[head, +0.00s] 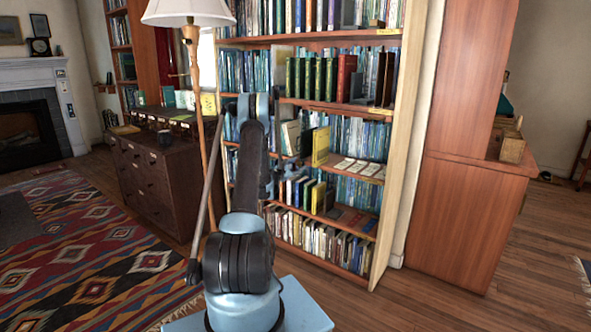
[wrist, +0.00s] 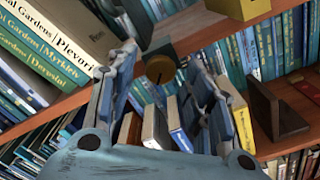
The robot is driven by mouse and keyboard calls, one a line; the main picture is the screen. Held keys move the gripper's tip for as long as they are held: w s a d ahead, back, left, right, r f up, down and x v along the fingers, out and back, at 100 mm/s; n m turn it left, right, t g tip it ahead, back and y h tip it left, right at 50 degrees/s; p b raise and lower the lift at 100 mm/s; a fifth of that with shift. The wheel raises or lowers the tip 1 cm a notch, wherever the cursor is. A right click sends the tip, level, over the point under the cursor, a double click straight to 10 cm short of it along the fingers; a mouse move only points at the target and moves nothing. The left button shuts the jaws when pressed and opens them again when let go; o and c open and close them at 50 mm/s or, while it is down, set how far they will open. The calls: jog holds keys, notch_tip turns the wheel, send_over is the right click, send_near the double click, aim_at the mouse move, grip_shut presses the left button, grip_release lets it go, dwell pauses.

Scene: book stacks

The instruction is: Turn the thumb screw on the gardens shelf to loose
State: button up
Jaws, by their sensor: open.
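The thumb screw (wrist: 160,69) seems to be the round brown knob under a shelf edge in the wrist view. My gripper (wrist: 163,62) is open, with one blue-grey finger left of the knob and the other right of it. The knob shows in the gap between the fingertips; I cannot tell whether either touches it. Books with "Gardens" on their spines (wrist: 38,62) stand at the left on that shelf (wrist: 68,103). In the head view my arm hides the knob, and my gripper is not clearly visible there.
The bookcase (head: 393,150) holds full rows of books, with green books (head: 311,78) on an upper shelf. A floor lamp (head: 196,75) stands close left of my arm. A dark bookend (wrist: 262,108) stands on the lower shelf. Wooden floor (head: 450,305) is open at front right.

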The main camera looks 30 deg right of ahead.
jog(key=shift+d, duration=0.1)
jog(key=c, duration=1)
jog(key=shift+m, duration=0.9)
jog(key=shift+c, duration=0.2)
jog(key=o, duration=1)
jog(key=shift+o, duration=0.2)
jog(key=v, duration=1.2)
jog(key=shift+w+f, duration=0.1)
